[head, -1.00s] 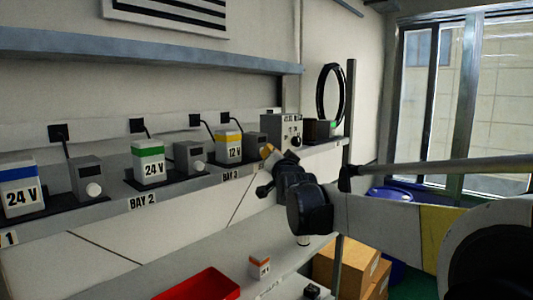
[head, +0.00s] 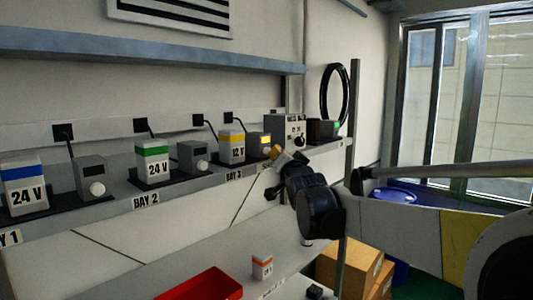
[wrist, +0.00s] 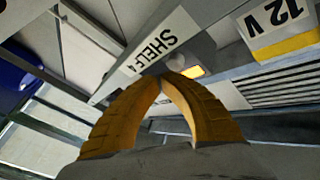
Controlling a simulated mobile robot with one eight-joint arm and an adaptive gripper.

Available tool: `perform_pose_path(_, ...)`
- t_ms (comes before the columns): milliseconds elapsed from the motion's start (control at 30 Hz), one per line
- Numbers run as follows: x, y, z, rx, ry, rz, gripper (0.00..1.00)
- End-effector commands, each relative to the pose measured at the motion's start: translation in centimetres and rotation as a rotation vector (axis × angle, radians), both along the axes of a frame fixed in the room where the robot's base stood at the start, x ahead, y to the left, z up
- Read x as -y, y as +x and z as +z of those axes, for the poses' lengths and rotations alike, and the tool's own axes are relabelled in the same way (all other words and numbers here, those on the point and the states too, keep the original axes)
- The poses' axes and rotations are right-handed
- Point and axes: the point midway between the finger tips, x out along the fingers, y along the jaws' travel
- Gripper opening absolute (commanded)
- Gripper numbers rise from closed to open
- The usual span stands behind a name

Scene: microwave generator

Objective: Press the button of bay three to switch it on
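Bay three's label (head: 234,174) is on the shelf edge below a white 12 V battery with a yellow band (head: 231,148). This battery shows upside down in the wrist view (wrist: 275,28). The grey charger box (head: 254,146) beside it has a small display lit orange, also bright in the wrist view (wrist: 193,72). My gripper (head: 274,152) is at the front of this charger. Its yellow fingers (wrist: 160,80) meet at the tips, with nothing between them.
Bay two has a green-banded 24 V battery (head: 153,160) and a charger (head: 192,157). A blue-banded battery (head: 24,186) stands farther left. A grey box (head: 290,130) stands right of bay three. A red tray (head: 205,285) and small orange-banded battery (head: 262,267) are below.

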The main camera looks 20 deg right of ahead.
Motion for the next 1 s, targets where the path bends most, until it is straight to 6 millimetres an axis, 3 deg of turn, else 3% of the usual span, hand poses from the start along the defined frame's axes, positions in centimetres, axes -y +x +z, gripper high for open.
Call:
perform_pose_path(600, 2.9, -5.0, 0.0, 0.001, 0.000, -0.001, 0.00)
perform_pose_path(1000, 3.0, -5.2, 0.0, 0.000, 0.001, 0.000, 0.00)
